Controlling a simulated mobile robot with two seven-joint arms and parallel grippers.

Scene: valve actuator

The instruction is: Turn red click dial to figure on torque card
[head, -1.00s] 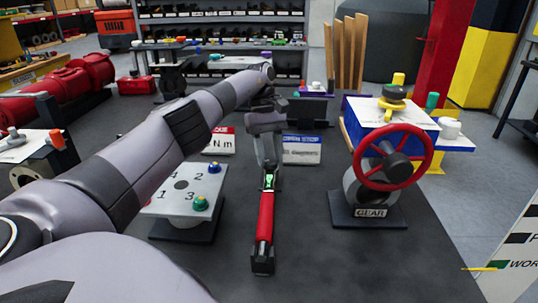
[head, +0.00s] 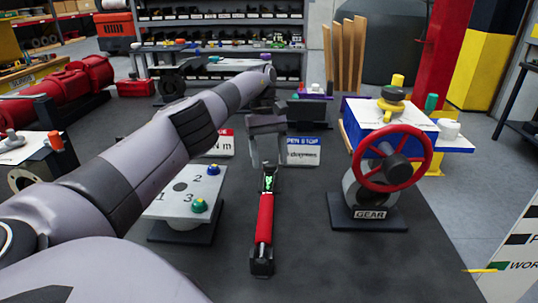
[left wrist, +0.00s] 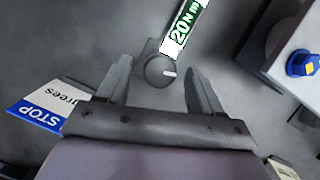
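A click wrench with a red handle (head: 265,218) lies lengthwise on the dark table in the head view, with a lit green display (head: 269,183). In the left wrist view the display (left wrist: 183,30) reads 20 N m, and a grey round dial (left wrist: 158,71) with a white mark sits beside it. My left gripper (head: 267,160) is over the wrench's far end. In the left wrist view its open fingers (left wrist: 158,78) stand either side of the dial, with gaps on both sides. The red-headed torque card (head: 226,143) is partly hidden by my arm; its figure is not readable.
A numbered plate (head: 165,207) with coloured knobs is left of the wrench. A gear unit with a red handwheel (head: 418,170) stands right.

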